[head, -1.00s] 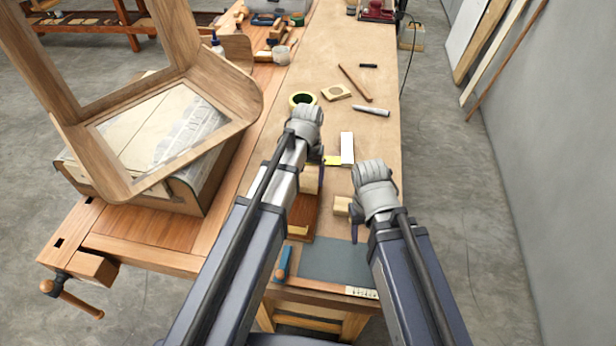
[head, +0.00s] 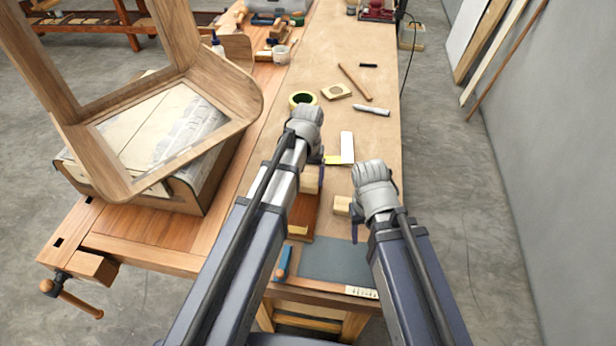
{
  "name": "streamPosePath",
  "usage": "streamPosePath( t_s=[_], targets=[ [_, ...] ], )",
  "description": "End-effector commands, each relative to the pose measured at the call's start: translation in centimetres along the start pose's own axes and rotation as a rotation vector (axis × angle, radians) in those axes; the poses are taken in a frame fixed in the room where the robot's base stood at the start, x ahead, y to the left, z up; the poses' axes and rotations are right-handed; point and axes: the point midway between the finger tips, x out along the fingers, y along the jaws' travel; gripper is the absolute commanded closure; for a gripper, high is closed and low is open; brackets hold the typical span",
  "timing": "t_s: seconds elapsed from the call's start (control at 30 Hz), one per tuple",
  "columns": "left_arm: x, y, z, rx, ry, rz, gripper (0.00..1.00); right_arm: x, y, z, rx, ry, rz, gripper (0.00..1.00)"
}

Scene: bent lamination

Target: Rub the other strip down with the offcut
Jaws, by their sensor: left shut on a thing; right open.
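My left gripper (head: 314,176) is over the bench, its fingers mostly hidden by its own wrist. It is shut on a pale wooden block (head: 310,186), seemingly the offcut, above a red-brown board (head: 302,216). I cannot tell whether the block touches what lies under it. A white strip (head: 347,146) lies just beyond and to the right, with a yellow strip (head: 332,160) at its near end. My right gripper (head: 353,220) is open, beside a second pale block (head: 341,206); it does not visibly hold it.
A grey mat (head: 333,262) and a blue-handled tool (head: 283,262) lie at the near end. A tape roll (head: 302,99), a holed block (head: 336,91), a grey tube (head: 371,110) and a brown stick (head: 354,81) lie farther back. A large wooden frame (head: 190,75) stands left.

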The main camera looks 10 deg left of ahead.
Motion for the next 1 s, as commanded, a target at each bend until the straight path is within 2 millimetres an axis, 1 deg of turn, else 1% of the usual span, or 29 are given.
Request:
streamPosePath(
  t_s=[0.67, 1.0],
  targets=[
    [0.4, 0.1, 0.0, 0.000, 0.000, 0.000, 0.79, 0.4, 0.0, 0.0, 0.000, 0.000, 0.000, 0.44],
    [0.4, 1.4, 0.0, 0.001, 0.000, 0.000, 0.79, 0.4, 0.0, 0.0, 0.000, 0.000, 0.000, 0.44]
  ],
)
